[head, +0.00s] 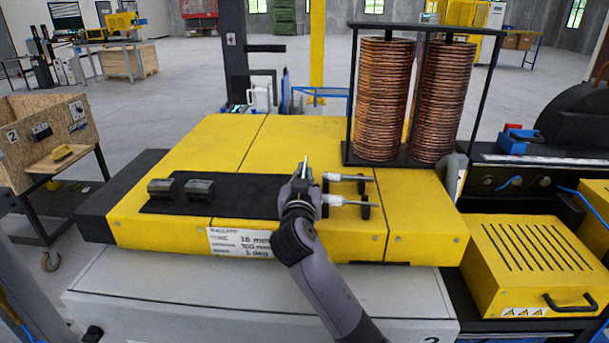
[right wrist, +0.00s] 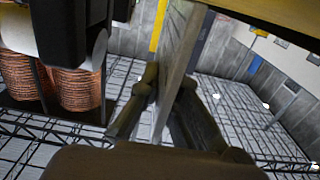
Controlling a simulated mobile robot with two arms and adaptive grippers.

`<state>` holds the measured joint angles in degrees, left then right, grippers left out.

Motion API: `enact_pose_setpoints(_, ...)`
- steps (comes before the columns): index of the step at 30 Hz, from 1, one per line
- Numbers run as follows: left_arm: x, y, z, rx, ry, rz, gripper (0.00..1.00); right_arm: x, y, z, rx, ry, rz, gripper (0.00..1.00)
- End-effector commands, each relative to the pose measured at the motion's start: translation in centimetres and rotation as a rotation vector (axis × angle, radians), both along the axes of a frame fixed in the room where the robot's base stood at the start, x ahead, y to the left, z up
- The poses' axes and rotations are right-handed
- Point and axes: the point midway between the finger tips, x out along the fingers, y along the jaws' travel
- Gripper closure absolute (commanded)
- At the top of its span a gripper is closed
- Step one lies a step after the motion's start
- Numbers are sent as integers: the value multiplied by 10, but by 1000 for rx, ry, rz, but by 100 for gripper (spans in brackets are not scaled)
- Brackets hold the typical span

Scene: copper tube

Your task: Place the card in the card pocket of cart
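My right gripper (head: 303,178) is above the black strip on the yellow machine. In the right wrist view its two fingers (right wrist: 165,105) close from both sides on a thin, pale, flat plate (right wrist: 177,65) seen nearly edge-on. It looks like the card, but its face cannot be read. In the head view a small pale sliver (head: 305,163) stands up from the fingertips. The wooden cart (head: 40,135) at the far left carries a "2" and small plates on its side; which part is the card pocket I cannot tell. My left gripper is not in view.
A white printed label (head: 240,242) is on the front of the yellow machine (head: 200,145). Two copper coil stacks (head: 383,100) stand in a black rack. A yellow vented box (head: 530,260) is at right. Floor between cart and machine is partly open.

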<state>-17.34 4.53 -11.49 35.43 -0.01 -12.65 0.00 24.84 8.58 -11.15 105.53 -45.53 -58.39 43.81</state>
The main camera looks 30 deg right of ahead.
Motion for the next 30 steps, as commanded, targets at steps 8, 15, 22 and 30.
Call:
enact_pose_setpoints(8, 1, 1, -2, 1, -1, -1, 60, 0, 0, -1, 0, 0, 0, 81)
enact_pose_setpoints(15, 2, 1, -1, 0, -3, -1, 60, 0, 0, -1, 0, 0, 0, 75)
enact_pose_setpoints(22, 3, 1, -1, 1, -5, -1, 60, -2, 2, 0, 1, -1, 1, 75)
enact_pose_setpoints(30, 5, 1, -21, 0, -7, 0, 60, -45, 29, -4, 5, -3, 4, 75)
